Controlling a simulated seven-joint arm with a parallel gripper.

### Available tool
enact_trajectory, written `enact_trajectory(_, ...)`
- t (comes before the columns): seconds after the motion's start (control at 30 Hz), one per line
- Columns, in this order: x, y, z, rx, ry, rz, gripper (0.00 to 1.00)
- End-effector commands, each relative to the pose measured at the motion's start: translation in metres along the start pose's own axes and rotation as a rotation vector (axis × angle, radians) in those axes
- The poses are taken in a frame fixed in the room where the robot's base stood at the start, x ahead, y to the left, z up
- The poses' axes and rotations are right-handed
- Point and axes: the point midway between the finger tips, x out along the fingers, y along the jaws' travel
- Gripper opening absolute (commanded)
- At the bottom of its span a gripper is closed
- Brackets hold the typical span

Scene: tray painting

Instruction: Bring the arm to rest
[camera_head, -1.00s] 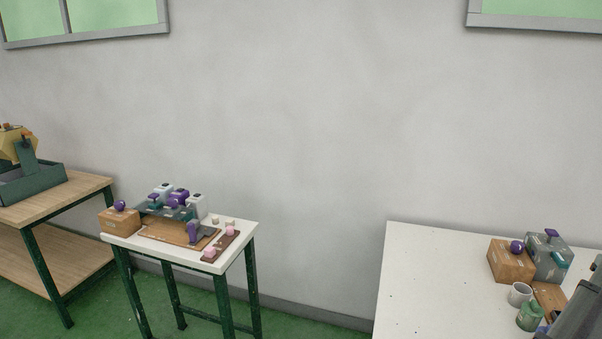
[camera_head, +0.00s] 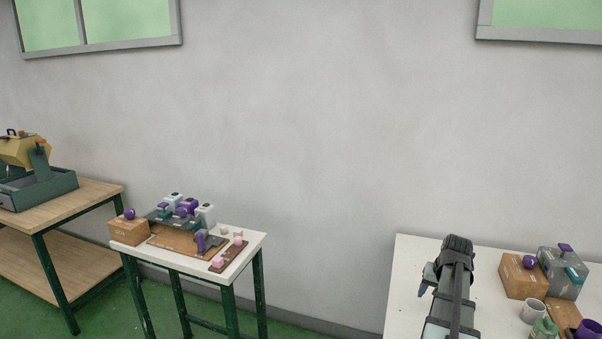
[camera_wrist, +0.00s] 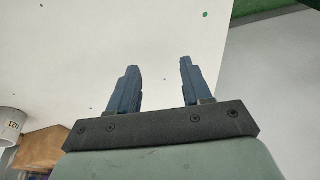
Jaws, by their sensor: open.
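My gripper (camera_wrist: 159,85) is open, with two blue-grey fingers apart and nothing between them in the wrist view. It hangs over a bare stretch of the white table top (camera_wrist: 80,45). In the head view my arm (camera_head: 452,290) reaches over the white table (camera_head: 408,275) at the right, left of the things on it. A blue finger (camera_head: 423,288) shows at the arm's left side; the rest of the gripper is hard to make out there.
Right of my arm stand a cardboard box (camera_head: 522,282) with a purple knob, a grey box (camera_head: 555,278), a white cup (camera_head: 533,311) and a green container (camera_head: 545,329). A smaller white table (camera_head: 255,240) with boxes and a wooden-topped bench (camera_head: 85,200) stand at left.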

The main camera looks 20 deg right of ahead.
Motion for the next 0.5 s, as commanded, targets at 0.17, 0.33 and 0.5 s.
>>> enact_trajectory(0.17, 0.022, -0.080, 0.030, 0.015, 0.020, -0.057, 0.49)
enact_trajectory(0.33, 0.041, -0.142, 0.061, 0.034, 0.026, -0.109, 0.49)
enact_trajectory(0.5, 0.069, -0.197, 0.103, 0.034, 0.000, -0.145, 0.49)
